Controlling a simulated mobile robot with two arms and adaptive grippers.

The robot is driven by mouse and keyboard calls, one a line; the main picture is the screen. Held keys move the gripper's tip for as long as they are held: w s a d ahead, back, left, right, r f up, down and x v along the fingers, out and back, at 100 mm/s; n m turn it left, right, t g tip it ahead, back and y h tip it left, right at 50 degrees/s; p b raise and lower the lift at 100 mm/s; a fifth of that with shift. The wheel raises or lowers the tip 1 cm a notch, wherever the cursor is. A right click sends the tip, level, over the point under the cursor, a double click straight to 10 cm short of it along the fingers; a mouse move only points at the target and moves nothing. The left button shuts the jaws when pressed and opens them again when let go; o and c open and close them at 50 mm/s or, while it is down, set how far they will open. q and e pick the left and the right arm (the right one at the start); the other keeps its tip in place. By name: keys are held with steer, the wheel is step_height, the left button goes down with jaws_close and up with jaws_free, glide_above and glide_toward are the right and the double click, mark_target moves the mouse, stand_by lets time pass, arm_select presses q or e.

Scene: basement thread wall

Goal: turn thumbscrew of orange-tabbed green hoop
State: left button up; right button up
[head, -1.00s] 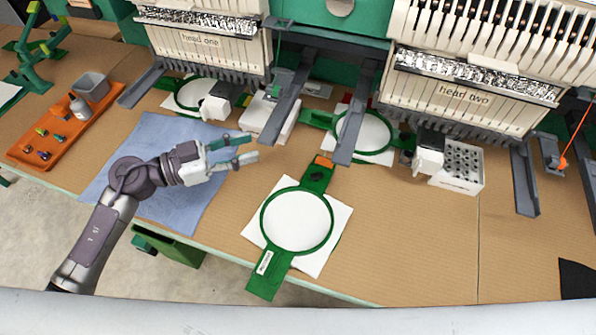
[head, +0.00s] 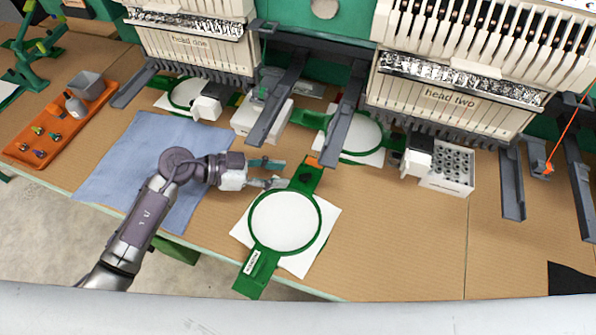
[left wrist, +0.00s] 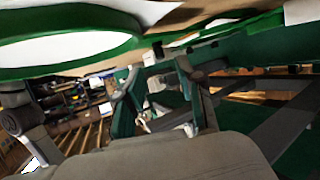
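The green hoop (head: 317,237) lies on the table with white cloth (head: 285,221) stretched in it. Its far arm carries an orange tab (head: 312,161), and a small dark thumbscrew (head: 305,179) sits between tab and ring. My left gripper (head: 279,173) is just left of the thumbscrew, its two fingers apart and pointing right at it. I see no contact. In the left wrist view the open fingers (left wrist: 158,95) show with nothing clear between them, and the hoop's green ring (left wrist: 72,71) fills the upper left. My right gripper is not in view.
Embroidery heads one (head: 195,42) and two (head: 450,97) stand behind, with grey brackets (head: 345,110) reaching forward near the tab. A blue cloth (head: 120,165) and orange tray (head: 38,160) lie left.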

mark_target(300, 176)
arm_select(q)
steer(key=x, duration=0.5)
steer(key=shift+d+f, duration=0.1)
steer(key=shift+d, duration=0.15)
jaws_close()
